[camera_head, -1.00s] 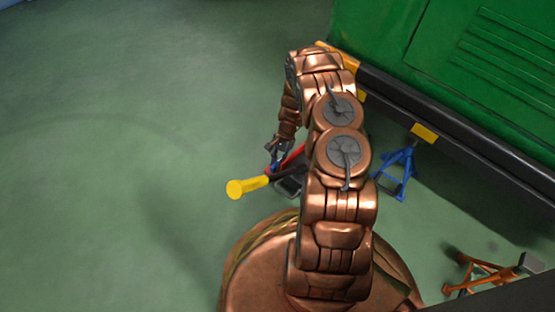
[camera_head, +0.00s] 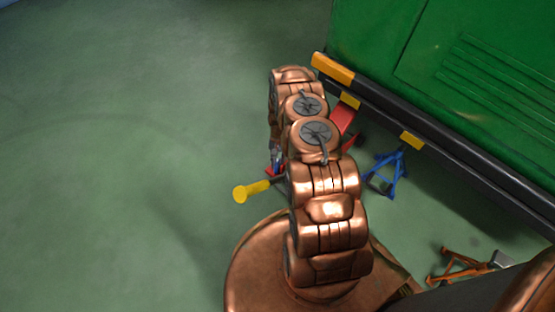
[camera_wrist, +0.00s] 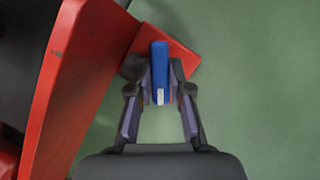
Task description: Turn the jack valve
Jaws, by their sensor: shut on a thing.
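The red floor jack (camera_head: 342,116) lies partly under the vehicle's edge, and my arm hides much of it. Its yellow-ended handle (camera_head: 251,190) sticks out to the left of my arm. In the wrist view, the red jack body (camera_wrist: 85,70) runs along the left side. The jack valve appears as a blue bar (camera_wrist: 160,75) in front of a red block. My gripper (camera_wrist: 162,80) is shut on the blue valve, with one dark finger on either side of it. In the head view, my arm mostly hides the gripper and valve.
A green vehicle (camera_head: 450,85) with a black lower edge stands at the upper right. A blue jack stand (camera_head: 386,172) stands below that edge. An orange stand (camera_head: 463,265) is at the lower right. The green floor (camera_head: 120,180) on the left is clear.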

